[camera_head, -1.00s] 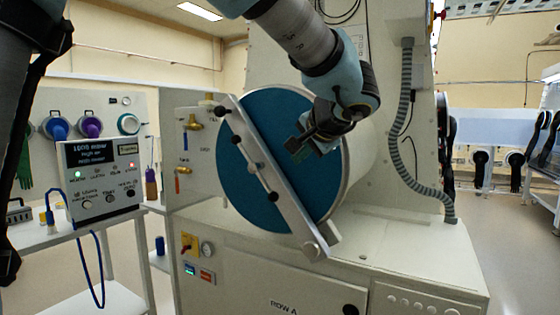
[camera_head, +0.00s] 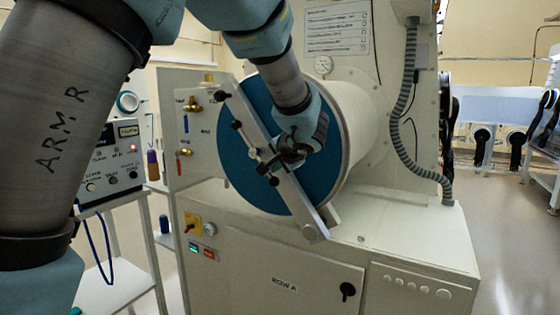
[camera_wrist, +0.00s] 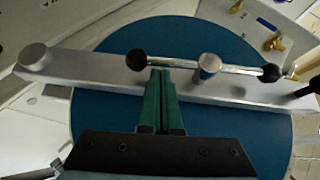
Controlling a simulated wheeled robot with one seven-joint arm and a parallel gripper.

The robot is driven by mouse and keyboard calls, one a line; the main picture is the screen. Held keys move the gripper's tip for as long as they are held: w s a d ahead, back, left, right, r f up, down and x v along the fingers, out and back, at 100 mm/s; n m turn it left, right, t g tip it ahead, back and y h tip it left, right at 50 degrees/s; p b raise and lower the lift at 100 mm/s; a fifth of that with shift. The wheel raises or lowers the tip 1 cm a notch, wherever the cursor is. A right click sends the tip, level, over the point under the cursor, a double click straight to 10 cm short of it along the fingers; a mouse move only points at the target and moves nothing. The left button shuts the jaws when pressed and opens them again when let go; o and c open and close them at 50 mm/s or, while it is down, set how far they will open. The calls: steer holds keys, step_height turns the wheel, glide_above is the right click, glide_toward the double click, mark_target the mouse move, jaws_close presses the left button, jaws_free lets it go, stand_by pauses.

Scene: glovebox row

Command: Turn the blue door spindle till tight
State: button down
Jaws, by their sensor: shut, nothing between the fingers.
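The round blue door (camera_head: 240,180) is crossed by a slanted metal bar (camera_head: 292,198); the bar also shows in the wrist view (camera_wrist: 95,68). The spindle sits mid-bar, with a silver hub (camera_wrist: 208,66) and a thin cross handle (camera_wrist: 183,66) ending in black knobs. One knob (camera_wrist: 137,60) is at left in the wrist view, the other (camera_wrist: 271,72) at right. My gripper (camera_head: 265,163) is in front of the spindle. In the wrist view its green fingers (camera_wrist: 161,72) are shut together, empty, beside the left knob, tips close to the handle. I cannot tell whether they touch it.
A side panel (camera_head: 198,125) with brass valves stands left of the door. A grey ribbed hose (camera_head: 409,95) runs down at right. A cabinet (camera_head: 285,272) with a black knob is below. A control box (camera_head: 103,160) stands on a cart at left.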

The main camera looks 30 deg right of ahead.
steer(key=shift+f+b, duration=0.15)
steer(key=shift+b, duration=0.2)
steer(key=shift+f+b, duration=0.15)
steer(key=shift+b, duration=0.6)
steer(key=shift+t+b, duration=0.3)
steer(key=shift+b, duration=0.3)
steer(key=shift+f+b, duration=0.2)
steer(key=shift+b, duration=0.35)
